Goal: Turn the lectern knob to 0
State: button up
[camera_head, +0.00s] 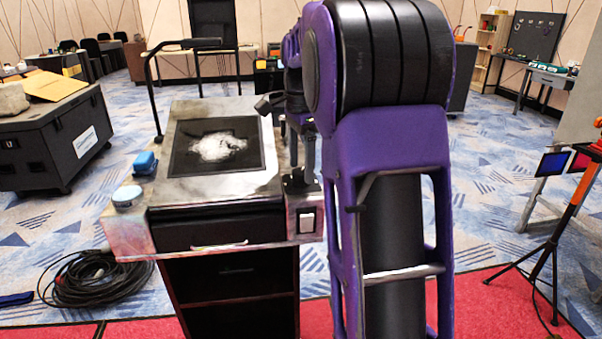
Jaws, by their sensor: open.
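The lectern (225,185) stands in front of me, left of my arm. It has a sloped grey top with a dark inset panel that shows a white glare. My purple arm reaches forward over its right side. I see no knob that I can name for certain, nor a 0 mark; the right corner is partly hidden by my arm and gripper.
A blue block (145,163) and a curved black rail (152,90) are at the lectern's left edge. A coiled black cable (97,279) lies on the floor at left. A black case (52,140) stands at far left, a tripod stand (548,250) at right.

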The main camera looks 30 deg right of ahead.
jog(key=shift+f, duration=0.65)
grip_shut()
